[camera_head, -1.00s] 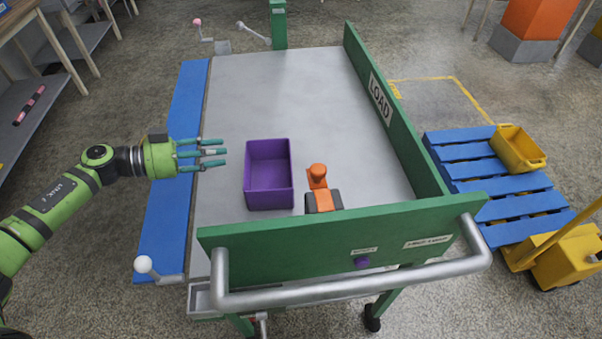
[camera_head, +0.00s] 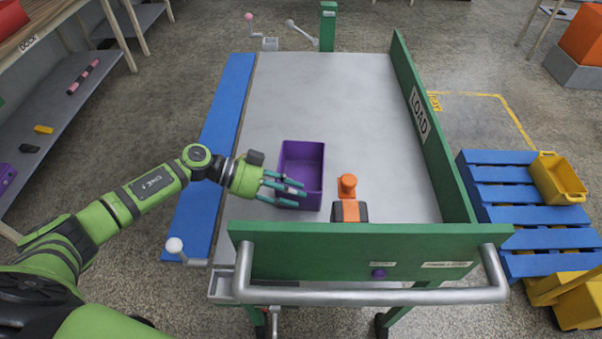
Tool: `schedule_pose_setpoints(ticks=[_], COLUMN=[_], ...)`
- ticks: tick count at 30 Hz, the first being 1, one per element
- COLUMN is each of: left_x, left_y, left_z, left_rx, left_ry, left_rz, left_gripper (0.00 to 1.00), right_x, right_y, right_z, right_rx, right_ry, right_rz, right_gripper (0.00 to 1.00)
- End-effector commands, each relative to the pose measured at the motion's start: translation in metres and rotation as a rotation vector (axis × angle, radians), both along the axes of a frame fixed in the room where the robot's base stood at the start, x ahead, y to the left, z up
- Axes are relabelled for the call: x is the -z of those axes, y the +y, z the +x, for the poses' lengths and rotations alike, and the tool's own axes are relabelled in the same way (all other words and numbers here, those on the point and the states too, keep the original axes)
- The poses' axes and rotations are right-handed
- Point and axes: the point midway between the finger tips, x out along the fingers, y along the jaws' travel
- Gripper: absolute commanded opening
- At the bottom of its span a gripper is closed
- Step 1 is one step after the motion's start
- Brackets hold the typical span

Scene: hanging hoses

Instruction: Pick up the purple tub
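The purple tub (camera_head: 304,156) stands upright on the grey top of the green-framed cart (camera_head: 330,85). It is open at the top and looks empty. My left gripper (camera_head: 296,191) is at the tub's near left side, its teal fingers spread apart and overlapping the tub's front left part in the picture. I cannot tell whether the fingers touch the tub or hang over it. They hide part of its near wall. My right gripper is not in view.
An orange and dark grey object (camera_head: 348,200) stands just right of the tub. A green end board (camera_head: 340,245) with a metal handle closes the near side, and a green LOAD board (camera_head: 425,125) the right. A blue strip (camera_head: 215,150) runs along the left edge. The far cart top is clear.

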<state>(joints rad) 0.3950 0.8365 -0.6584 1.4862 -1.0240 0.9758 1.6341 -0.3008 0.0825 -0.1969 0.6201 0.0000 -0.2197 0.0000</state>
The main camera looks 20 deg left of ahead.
Motion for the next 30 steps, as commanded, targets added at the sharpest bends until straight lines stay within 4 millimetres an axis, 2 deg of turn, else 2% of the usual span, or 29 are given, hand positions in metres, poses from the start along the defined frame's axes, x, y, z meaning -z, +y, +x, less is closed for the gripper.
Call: schedule_pose_setpoints(ticks=[3,11,12,14,15,30], left_x=[0.004,0.007,0.007,0.0069,0.0069,0.0015], left_y=[-0.0126,-0.0151,-0.0151,-0.015,-0.015,-0.0149], left_z=[0.0029,0.0036,0.0036,0.0036,0.0036,0.0041], left_rx=[0.0,-0.001,-0.001,-0.001,-0.001,-0.001], left_ry=[0.0,-0.001,-0.001,-0.001,-0.001,-0.003], left_rz=[-0.001,0.002,0.002,0.002,0.001,0.001], left_gripper=[0.37,0.37,0.29,0.05,0.0,0.0], right_x=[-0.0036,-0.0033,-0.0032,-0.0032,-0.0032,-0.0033], right_y=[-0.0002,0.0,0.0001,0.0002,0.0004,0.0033], right_z=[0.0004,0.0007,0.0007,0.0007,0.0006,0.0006], right_rx=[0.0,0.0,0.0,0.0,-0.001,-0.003], right_ry=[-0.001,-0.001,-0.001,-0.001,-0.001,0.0], right_rz=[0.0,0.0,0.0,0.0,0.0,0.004], right_gripper=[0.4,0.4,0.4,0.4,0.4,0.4])
